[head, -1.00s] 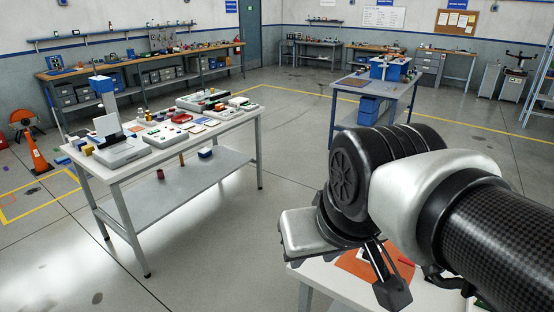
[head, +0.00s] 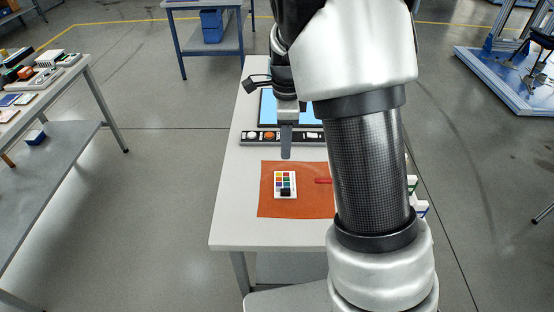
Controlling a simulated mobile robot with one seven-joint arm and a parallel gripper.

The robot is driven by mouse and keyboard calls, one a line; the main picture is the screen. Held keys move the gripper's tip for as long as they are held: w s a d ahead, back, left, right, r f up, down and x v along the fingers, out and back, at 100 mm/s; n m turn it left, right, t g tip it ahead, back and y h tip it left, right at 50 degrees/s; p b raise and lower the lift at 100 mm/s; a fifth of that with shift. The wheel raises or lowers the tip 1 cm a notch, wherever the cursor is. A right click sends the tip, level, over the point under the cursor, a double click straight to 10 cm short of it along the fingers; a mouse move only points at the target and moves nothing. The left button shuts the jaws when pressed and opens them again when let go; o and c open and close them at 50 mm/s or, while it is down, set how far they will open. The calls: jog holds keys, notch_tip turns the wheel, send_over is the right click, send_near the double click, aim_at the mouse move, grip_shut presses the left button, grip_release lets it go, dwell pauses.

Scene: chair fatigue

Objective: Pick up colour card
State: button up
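The colour card (head: 285,177) is a small white card with rows of coloured squares and a dark patch near its lower edge. It lies flat on an orange mat (head: 267,207) on a white table (head: 229,221). My gripper (head: 286,152) points down on the far side of the card, apart from it in the picture. One grey finger shows, seen from the side, so its opening is hidden. My arm covers the right part of the mat and table.
A dark strip with several buttons (head: 268,136) and a blue screen (head: 266,110) stand behind the mat. A red pen-like object (head: 323,181) lies right of the card. The table's left side is bare. Another cluttered table (head: 62,78) stands at far left.

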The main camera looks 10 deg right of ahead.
send_over(286, 190)
jog(key=f, duration=1.2)
jog(key=shift+w+a+f, duration=0.2)
jog(key=shift+w, duration=0.05)
jog(key=f, duration=0.4)
jog(key=shift+s+d, duration=0.15)
jog(key=shift+s, duration=0.1)
jog(key=shift+f+p, duration=0.3)
jog(key=shift+f, duration=0.35)
grip_shut()
